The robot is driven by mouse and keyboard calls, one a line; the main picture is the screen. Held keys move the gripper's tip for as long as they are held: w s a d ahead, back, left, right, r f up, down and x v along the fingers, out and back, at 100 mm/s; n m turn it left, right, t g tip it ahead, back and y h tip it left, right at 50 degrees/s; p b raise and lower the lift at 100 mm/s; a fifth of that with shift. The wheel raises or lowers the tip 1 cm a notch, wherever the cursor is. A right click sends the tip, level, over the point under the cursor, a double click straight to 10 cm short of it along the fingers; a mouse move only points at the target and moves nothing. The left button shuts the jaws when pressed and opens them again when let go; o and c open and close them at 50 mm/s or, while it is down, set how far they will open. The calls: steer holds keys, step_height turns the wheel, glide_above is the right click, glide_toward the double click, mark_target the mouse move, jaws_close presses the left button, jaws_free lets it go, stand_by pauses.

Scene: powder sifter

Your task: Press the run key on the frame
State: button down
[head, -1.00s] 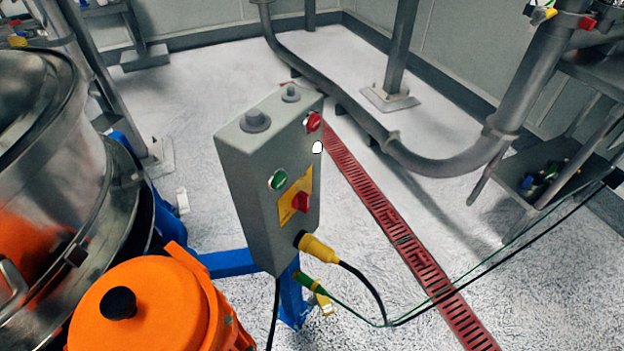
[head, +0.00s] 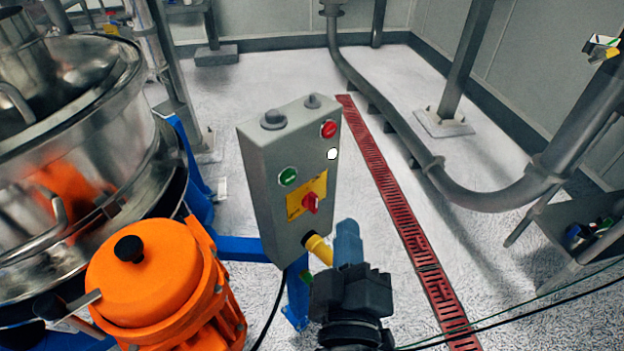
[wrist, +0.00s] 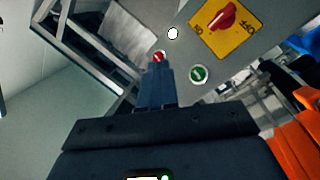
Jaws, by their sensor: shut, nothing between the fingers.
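The grey control box (head: 268,172) stands upright on the blue frame (head: 240,248). Its face carries a green key (head: 288,177), a red key (head: 329,129), a white lamp (head: 332,154) and a red rotary switch (head: 311,203) on a yellow plate. My gripper (head: 349,232) is shut and empty, in front of the box's lower right in the head view. In the wrist view, the closed fingers (wrist: 157,72) point up towards the box face. Their tips appear just below the red key (wrist: 159,57), with the green key (wrist: 199,74) to their right. I cannot tell the remaining gap.
An orange motor (head: 150,272) and the steel sifter drum (head: 75,120) stand left of the box. A yellow cable plug (head: 318,248) juts from the box's lower face. A grey pipe (head: 420,165) and red floor grating (head: 385,185) lie to the right.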

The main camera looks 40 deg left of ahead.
mark_target(289, 177)
steer(key=shift+w+a+r, duration=0.1)
steer(key=shift+a+r, duration=0.2)
steer(key=w+a+b, duration=0.1)
steer(key=a+b, duration=0.2)
steer(key=a, duration=0.5)
steer(key=shift+w+a+b, duration=0.2)
steer(key=shift+a+b, duration=0.1)
steer(key=shift+b, duration=0.1)
steer(key=shift+a, duration=0.1)
stand_by(1.9)
steer(key=shift+a+b, duration=0.3)
steer(key=shift+a, duration=0.05)
